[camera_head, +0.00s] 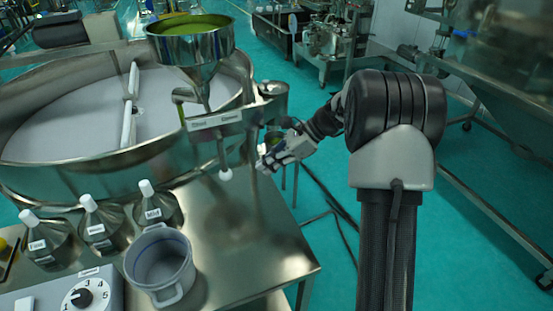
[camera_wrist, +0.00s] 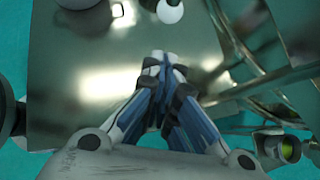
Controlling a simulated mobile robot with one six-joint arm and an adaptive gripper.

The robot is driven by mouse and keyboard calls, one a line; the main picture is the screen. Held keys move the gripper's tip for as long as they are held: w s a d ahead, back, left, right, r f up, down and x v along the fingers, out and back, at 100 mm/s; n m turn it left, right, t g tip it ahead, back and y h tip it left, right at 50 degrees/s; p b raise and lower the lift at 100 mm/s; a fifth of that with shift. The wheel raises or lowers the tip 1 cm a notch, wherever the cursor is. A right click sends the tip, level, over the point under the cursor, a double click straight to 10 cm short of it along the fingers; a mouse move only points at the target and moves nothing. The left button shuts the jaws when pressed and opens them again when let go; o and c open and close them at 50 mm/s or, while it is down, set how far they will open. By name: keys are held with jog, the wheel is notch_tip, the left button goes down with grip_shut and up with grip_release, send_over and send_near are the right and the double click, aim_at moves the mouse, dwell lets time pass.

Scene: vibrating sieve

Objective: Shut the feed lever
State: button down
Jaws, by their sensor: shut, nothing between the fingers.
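The feed lever (camera_head: 221,150) hangs under a two-part label plate (camera_head: 215,119) below the steel hopper (camera_head: 192,45). Its rod points down and ends in a white ball knob (camera_head: 225,174). The hopper holds green material. My gripper (camera_head: 262,165) is to the right of the knob, apart from it, with its fingers shut and empty. In the wrist view the shut fingertips (camera_wrist: 163,58) point toward a white ball (camera_wrist: 170,11) at the top edge, with a gap between. The label words are too small to read surely.
The round sieve (camera_head: 60,165) fills the left. Several labelled, white-capped containers (camera_head: 103,228) stand on the steel table (camera_head: 250,235) with a grey pot (camera_head: 160,265) and a dial box (camera_head: 80,297). The table's right part is bare. A small steel vessel (camera_head: 273,90) is behind my gripper.

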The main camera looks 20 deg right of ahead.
aim_at(223, 158)
jog(key=w+a+f+b, duration=0.2)
jog(key=a, duration=0.4)
jog(key=shift+w+a+f, duration=0.15)
jog(key=shift+a+f, duration=0.1)
jog(key=shift+a, duration=0.05)
jog(key=shift+a, duration=0.1)
jog(key=shift+a+f+y, duration=0.2)
jog(key=shift+a+y, duration=0.05)
jog(key=shift+y, duration=0.15)
